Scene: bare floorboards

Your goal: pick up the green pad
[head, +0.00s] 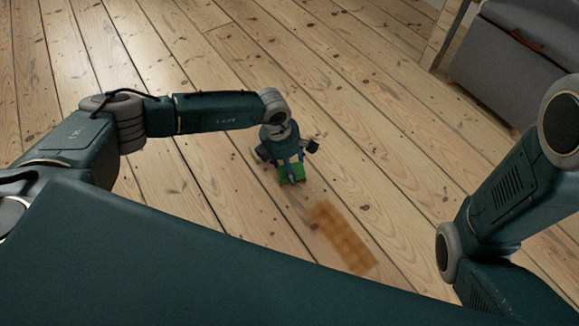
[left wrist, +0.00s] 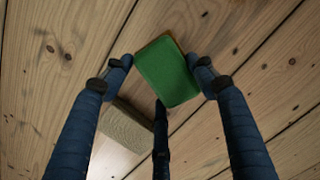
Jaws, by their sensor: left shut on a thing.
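The green pad (left wrist: 167,70) is a flat block with rounded corners, between the fingertips of my left gripper (left wrist: 163,76) in the left wrist view. Fingers touch it on the left and right, and a third finger reaches its lower edge. In the head view the pad (head: 299,173) shows as small green patches under my left gripper (head: 291,166), which partly hides it. My left gripper is shut on it. I cannot tell whether the pad is clear of the floor. My right gripper is out of view; only part of that arm shows at the right.
An orange-brown rectangle (head: 342,236) lies on the floorboards in front of the left gripper. A tan flat piece (left wrist: 124,137) shows between the fingers in the left wrist view. A grey box-like piece (head: 510,60) stands at the upper right. The boards around are clear.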

